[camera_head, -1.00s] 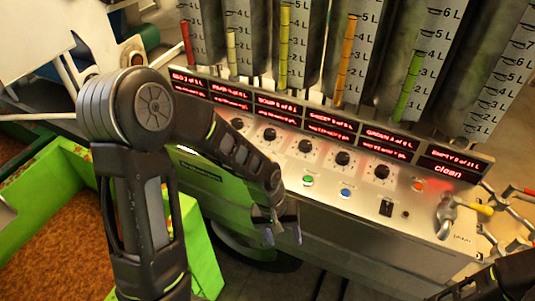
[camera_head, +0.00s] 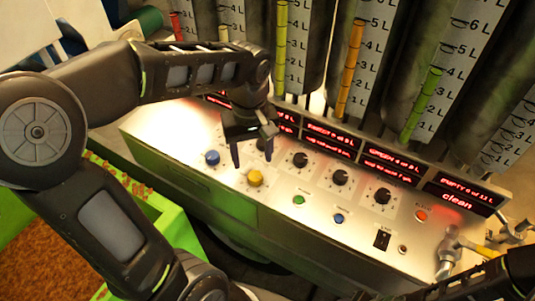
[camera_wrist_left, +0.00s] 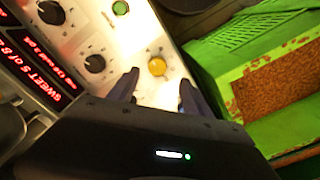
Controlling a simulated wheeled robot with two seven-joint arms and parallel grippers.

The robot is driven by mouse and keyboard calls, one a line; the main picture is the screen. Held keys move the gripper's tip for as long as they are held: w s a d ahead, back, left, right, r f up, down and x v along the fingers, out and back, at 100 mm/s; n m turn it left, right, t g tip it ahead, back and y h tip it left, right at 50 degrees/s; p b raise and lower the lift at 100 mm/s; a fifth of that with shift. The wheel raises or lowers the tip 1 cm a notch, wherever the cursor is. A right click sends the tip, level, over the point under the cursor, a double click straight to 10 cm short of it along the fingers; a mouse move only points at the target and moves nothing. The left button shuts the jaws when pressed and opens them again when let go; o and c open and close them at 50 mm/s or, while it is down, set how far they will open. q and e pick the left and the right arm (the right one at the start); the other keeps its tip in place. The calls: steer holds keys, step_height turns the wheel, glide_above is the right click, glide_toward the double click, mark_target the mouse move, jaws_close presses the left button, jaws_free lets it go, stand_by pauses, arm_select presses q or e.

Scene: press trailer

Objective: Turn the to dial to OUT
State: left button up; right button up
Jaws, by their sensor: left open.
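In the left wrist view the yellow button (camera_wrist_left: 157,67) shows between the spread fingertips (camera_wrist_left: 158,92); nothing is held. Two black dials (camera_wrist_left: 95,63) (camera_wrist_left: 51,12) lie left of them. My right arm (camera_head: 500,280) shows dark at the lower right; its jaws are unclear.
Red-lettered displays (camera_head: 460,195) and tall scaled tubes stand behind. A tap (camera_head: 448,250) is at right.

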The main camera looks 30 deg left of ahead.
mark_target(255, 175)
arm_select(q)
steer(key=shift+w, duration=0.55)
steer(key=shift+s+r, duration=0.1)
steer(key=shift+s, duration=0.2)
steer(key=shift+w+f, duration=0.15)
steer(key=shift+f, duration=0.35)
step_height(255, 175, down, 7)
steer(key=shift+r, duration=0.1)
jaws_close()
